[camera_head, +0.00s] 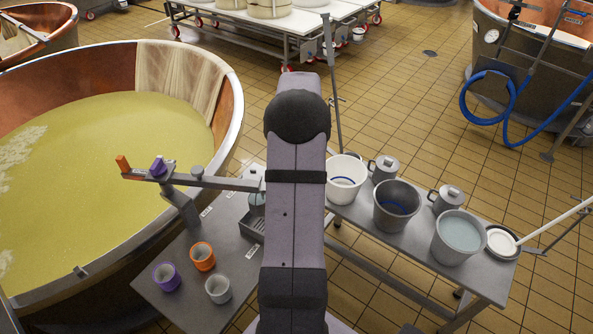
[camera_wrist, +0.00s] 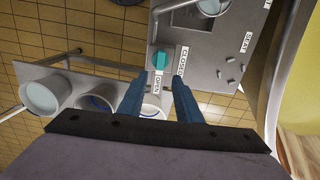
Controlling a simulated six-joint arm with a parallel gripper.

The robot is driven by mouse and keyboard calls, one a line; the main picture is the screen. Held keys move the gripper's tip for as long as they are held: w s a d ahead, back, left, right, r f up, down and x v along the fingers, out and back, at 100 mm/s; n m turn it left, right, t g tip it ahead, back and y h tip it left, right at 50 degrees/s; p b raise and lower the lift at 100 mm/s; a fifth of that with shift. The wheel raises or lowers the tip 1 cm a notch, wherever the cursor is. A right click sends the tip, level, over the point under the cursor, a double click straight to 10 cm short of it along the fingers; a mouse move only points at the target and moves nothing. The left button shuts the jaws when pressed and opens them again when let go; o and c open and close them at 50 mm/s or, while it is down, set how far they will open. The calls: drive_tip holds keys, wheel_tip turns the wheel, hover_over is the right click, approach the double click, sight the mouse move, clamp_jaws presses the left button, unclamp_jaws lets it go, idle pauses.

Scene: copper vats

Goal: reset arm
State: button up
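In the wrist view, my gripper (camera_wrist: 160,82) has its two blue fingers apart, with nothing held between them. A teal knob (camera_wrist: 160,60) on a grey plate with OPEN and CLOSED labels shows beyond the fingertips. I cannot tell how far the fingertips are from it. In the head view, my arm rises through the middle of the picture, and my gripper is hidden behind it.
A large copper vat (camera_head: 232,120) of yellow liquid stands at left. A grey side table (camera_head: 180,305) carries orange, purple and grey cups. Right of my arm, a bench (camera_head: 400,245) holds buckets and lidded jugs. Tiled floor (camera_head: 420,110) is open behind the bench.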

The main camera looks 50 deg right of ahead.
drive_tip(key=shift+w+a+r+n+h, duration=0.2)
drive_tip(key=shift+r+n+h, duration=0.15)
drive_tip(key=shift+n, duration=0.25)
drive_tip(key=w+a+r+n+t+h, duration=0.1)
drive_tip(key=a+r+n, duration=0.1)
drive_tip(key=a+n, duration=0.2)
drive_tip(key=w+a+r+n+h, duration=0.1)
drive_tip(key=a+r+n, duration=0.1)
drive_tip(key=a+n, duration=0.2)
drive_tip(key=w+a+r+n+t+h, duration=0.1)
drive_tip(key=w+a+r+n+h, duration=0.1)
drive_tip(key=a+n, duration=0.3)
drive_tip(key=shift+r+n+t, duration=0.15)
drive_tip(key=shift+r+n, duration=0.05)
drive_tip(key=shift+n, duration=0.6)
drive_tip(key=shift+r+n+t, duration=0.15)
drive_tip(key=shift+r+n, duration=0.05)
drive_tip(key=shift+n, duration=0.6)
drive_tip(key=s+a+f+g+y, duration=0.1)
drive_tip(key=s+a+f, duration=0.1)
drive_tip(key=a, duration=0.7)
drive_tip(key=s+a+f+y, duration=0.2)
drive_tip(key=s+a, duration=0.3)
drive_tip(key=a, duration=0.4)
drive_tip(key=s+a+f+g+y, duration=0.1)
drive_tip(key=s+a+f, duration=0.2)
drive_tip(key=a, duration=0.6)
drive_tip(key=shift+s+f+g+y, duration=0.2)
drive_tip(key=shift+s+g+y, duration=0.15)
drive_tip(key=shift+s, duration=0.2)
